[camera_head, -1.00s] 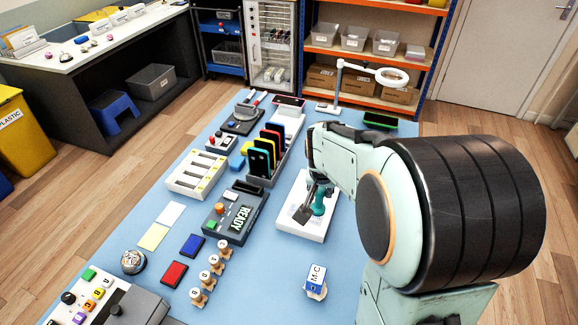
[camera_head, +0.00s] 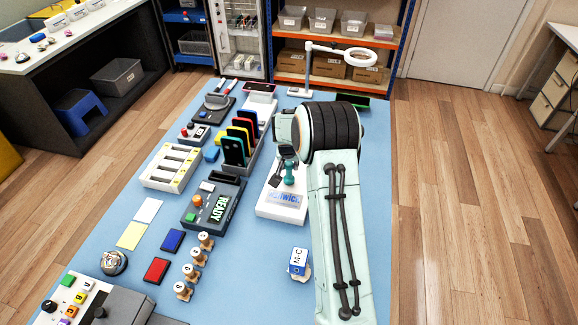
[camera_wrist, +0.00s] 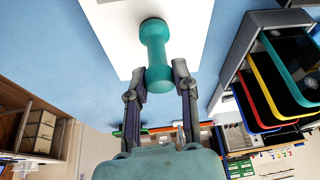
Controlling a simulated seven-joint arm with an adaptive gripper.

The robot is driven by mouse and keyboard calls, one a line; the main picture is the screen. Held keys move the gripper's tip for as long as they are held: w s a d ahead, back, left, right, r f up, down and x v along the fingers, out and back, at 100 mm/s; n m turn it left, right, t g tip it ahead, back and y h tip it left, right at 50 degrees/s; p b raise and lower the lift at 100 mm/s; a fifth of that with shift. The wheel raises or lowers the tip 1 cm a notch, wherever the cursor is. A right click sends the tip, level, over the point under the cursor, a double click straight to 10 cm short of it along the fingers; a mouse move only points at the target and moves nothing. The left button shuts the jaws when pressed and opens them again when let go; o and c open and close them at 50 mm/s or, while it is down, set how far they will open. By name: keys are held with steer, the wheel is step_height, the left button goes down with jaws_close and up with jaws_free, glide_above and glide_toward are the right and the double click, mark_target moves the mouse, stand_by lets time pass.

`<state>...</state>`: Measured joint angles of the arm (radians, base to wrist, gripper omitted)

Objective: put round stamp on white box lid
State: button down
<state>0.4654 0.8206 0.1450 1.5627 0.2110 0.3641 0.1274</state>
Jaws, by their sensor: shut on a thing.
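The round stamp (camera_head: 289,174) is teal with a narrow waist. It is upright in the head view, over the white box lid (camera_head: 266,208). My gripper (camera_head: 283,163) is shut on the stamp's upper end. In the wrist view the stamp (camera_wrist: 155,50) sits between my two fingers (camera_wrist: 160,86), with its far end against the white lid (camera_wrist: 112,35). I cannot tell whether its base touches the lid. A blue printed patch with letters (camera_head: 284,199) shows on the lid in front of the stamp.
A rack of upright phones (camera_head: 236,146) stands left of the lid. A grey READY device (camera_head: 208,212) is nearer left. A small M-C block (camera_head: 299,262) lies in front. Several wooden stamps (camera_head: 189,271) stand in a row. Blue mat is clear between them and the M-C block.

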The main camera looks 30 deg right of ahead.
steer(key=shift+f, duration=0.35)
steer(key=shift+f, duration=0.2)
steer(key=c, duration=0.9)
jaws_free()
steer(key=shift+r, duration=0.15)
